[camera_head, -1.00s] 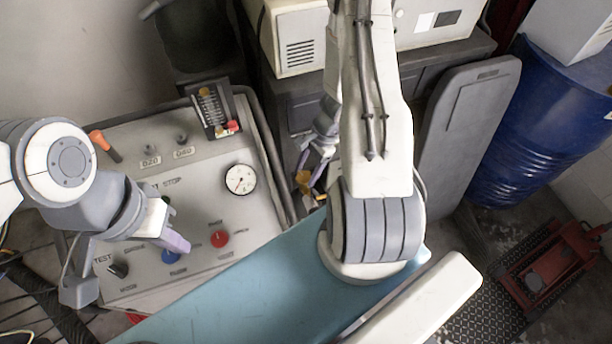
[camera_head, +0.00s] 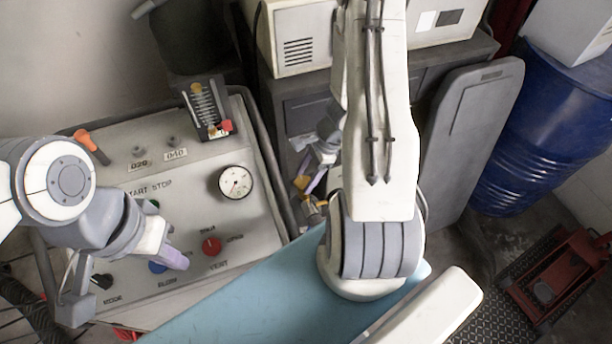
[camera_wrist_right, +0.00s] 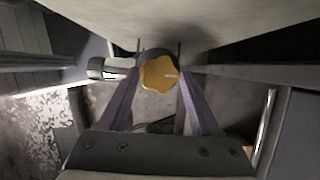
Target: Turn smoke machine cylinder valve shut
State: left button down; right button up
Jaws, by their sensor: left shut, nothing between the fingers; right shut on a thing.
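The yellow lobed valve knob (camera_wrist_right: 160,73) is between the two purple fingers of my right gripper (camera_wrist_right: 158,80), which is shut on it. A metal fitting (camera_wrist_right: 112,69) extends left from beside the knob. In the head view my right gripper (camera_head: 315,182) is low beside the console's right side, partly hidden by my own right arm, and a bit of the yellow knob (camera_head: 302,182) shows by it. The cylinder body cannot be made out clearly. My left gripper (camera_head: 176,259) is shut and empty above the console's lower part.
The grey console (camera_head: 210,135) at left carries a gauge (camera_head: 236,183), a red knob (camera_head: 211,246) and an orange-handled lever (camera_head: 88,140). A grey cabinet (camera_head: 310,105), blue drum (camera_head: 535,135) and red jack (camera_head: 560,270) stand around. A pale surface overhangs closely in the wrist view.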

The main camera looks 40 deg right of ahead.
jog(key=o, duration=1.4)
jog(key=shift+c, duration=0.2)
jog(key=p+v, duration=0.3)
jog(key=v, duration=0.7)
jog(key=shift+r, duration=0.25)
